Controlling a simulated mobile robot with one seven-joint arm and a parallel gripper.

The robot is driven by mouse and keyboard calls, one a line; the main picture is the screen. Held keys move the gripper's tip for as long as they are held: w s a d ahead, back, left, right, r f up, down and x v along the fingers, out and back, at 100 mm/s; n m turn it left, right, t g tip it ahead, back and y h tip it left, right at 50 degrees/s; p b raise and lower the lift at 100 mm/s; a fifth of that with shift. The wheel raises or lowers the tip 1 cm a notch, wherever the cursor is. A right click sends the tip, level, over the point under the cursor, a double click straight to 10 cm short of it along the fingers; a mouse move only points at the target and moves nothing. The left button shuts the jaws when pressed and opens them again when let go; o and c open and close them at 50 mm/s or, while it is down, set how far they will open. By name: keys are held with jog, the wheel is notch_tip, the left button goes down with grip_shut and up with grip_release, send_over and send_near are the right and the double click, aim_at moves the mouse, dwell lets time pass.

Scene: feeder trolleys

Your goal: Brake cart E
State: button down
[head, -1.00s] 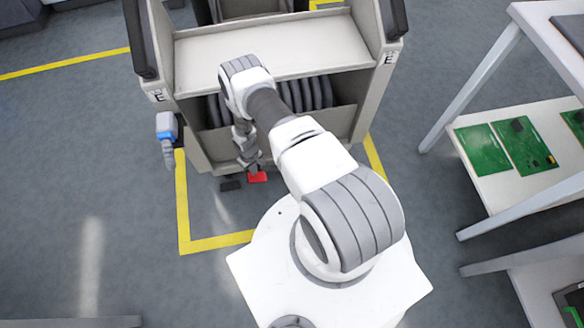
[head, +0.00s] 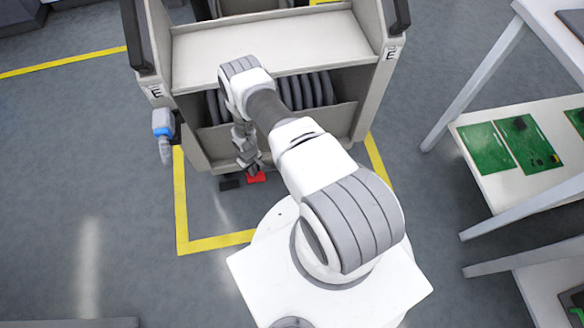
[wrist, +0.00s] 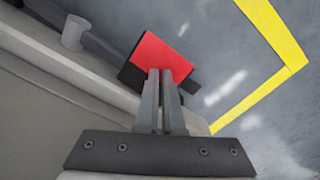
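Cart E (head: 270,50) is a beige trolley marked E on both uprights, standing inside a yellow floor outline. Low at its near side are a red pedal (head: 256,177) and a black pedal (head: 230,184) to its left. My gripper (head: 252,166) is down at the red pedal. In the wrist view the red pedal (wrist: 158,58) lies right at the fingertips, with a black part under it. My gripper's two fingers (wrist: 161,75) are together with nothing between them. I cannot tell whether the tips touch the pedal or how far it is pressed.
A blue and grey device (head: 163,130) hangs at the cart's left side. Dark coiled hoses or reels (head: 305,92) sit in the cart's lower bay. A white rack (head: 520,165) with green boards stands at the right.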

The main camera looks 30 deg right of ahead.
jog(key=shift+s+d+f+b, duration=0.1)
jog(key=shift+s+f+b, duration=0.05)
jog(key=shift+f+b, duration=1.45)
jog(key=shift+f+p, duration=0.15)
jog(key=shift+p, duration=0.25)
notch_tip(320, 180, up, 10)
jog(key=p, duration=0.6)
jog(key=shift+p, duration=0.4)
